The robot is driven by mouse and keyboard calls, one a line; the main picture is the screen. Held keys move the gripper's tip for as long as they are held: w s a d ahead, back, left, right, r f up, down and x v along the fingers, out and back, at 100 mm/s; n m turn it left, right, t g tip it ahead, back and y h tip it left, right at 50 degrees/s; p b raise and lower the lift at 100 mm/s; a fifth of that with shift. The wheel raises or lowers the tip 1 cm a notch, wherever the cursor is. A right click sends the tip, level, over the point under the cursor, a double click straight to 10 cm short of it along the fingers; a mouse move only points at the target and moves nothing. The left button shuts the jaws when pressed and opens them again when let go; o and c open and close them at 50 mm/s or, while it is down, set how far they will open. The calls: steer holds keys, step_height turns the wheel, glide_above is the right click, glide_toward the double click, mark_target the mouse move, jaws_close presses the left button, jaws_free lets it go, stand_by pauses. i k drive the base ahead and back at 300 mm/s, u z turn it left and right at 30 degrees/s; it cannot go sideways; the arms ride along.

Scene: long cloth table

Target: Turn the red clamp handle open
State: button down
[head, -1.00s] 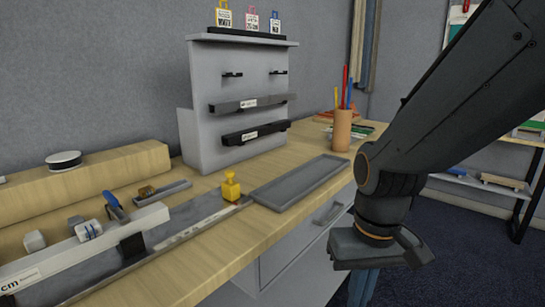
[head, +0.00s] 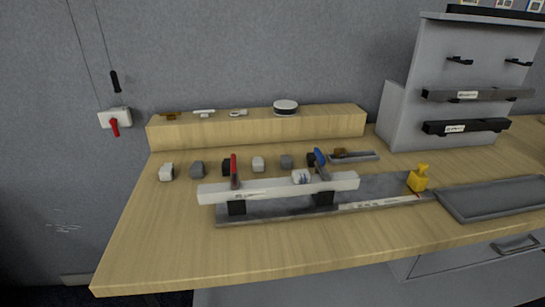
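The red clamp handle (head: 233,168) stands roughly upright at the left part of a white bar (head: 270,188) on the table. The bar rests on black blocks over a grey metal plate (head: 265,211). A similar blue handle (head: 319,160) stands further right on the same bar. Each handle rises from a dark clamp body behind the bar. My gripper is not in view now, and nothing of my arm shows near the clamps.
Several small grey and white blocks (head: 197,169) lie behind the bar. A wooden ledge (head: 250,130) runs along the back. A yellow object (head: 418,178) and a grey tray (head: 495,198) are at right. A wall box with a red lever (head: 114,122) hangs left. The table's front left is bare.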

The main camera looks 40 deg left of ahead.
mark_target(234, 177)
steer(key=u, duration=1.75)
steer(key=k, duration=0.2)
steer(key=u, duration=0.75)
